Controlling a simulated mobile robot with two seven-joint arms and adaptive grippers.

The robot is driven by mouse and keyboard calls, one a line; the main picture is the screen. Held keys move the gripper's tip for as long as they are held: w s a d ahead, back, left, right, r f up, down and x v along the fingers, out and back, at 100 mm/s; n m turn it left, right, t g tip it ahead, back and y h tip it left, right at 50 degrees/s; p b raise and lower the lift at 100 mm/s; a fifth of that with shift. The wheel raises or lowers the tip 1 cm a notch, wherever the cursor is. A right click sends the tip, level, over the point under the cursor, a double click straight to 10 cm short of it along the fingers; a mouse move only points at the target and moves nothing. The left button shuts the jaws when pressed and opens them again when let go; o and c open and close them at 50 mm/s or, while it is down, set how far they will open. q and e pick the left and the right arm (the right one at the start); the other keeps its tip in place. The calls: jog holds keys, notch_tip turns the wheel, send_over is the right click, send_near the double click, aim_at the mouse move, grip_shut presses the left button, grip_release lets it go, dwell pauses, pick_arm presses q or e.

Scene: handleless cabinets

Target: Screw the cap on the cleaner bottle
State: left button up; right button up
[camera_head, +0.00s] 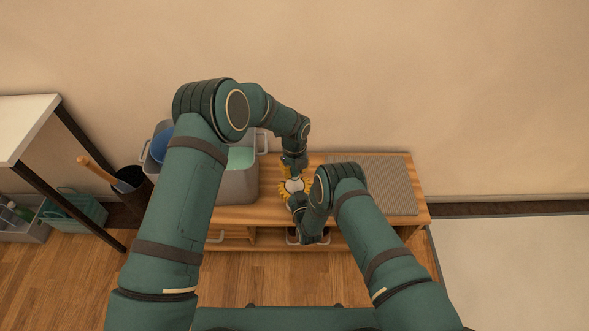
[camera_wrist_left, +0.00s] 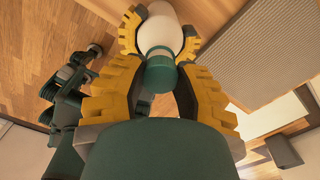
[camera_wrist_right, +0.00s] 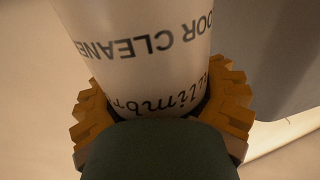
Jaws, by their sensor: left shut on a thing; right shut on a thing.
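The white cleaner bottle (camera_head: 295,185) is at the front of the low wooden bench, between my two grippers. My right gripper (camera_wrist_right: 160,105) is shut around the bottle's body; the printed lettering on the bottle (camera_wrist_right: 140,40) appears upside down in the right wrist view. In the left wrist view the green cap (camera_wrist_left: 160,74) is at the bottle's mouth, in line with the white bottle (camera_wrist_left: 162,28). My left gripper (camera_wrist_left: 160,66) is shut on the cap with its yellow fingers on either side. I cannot tell how tightly the cap sits on the neck.
A grey ribbed mat (camera_head: 378,184) lies on the right of the wooden bench (camera_head: 240,214). A grey bin (camera_head: 238,186) stands on its left, partly behind my left arm. A dark bucket (camera_head: 133,187) and a teal basket (camera_head: 75,212) are farther left.

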pick_arm(q)
jog(key=shift+f, duration=0.6)
pick_arm(e)
grip_shut()
pick_arm(q)
jog(key=m, duration=1.3)
jog(key=o, duration=0.7)
jog(key=shift+c, duration=0.2)
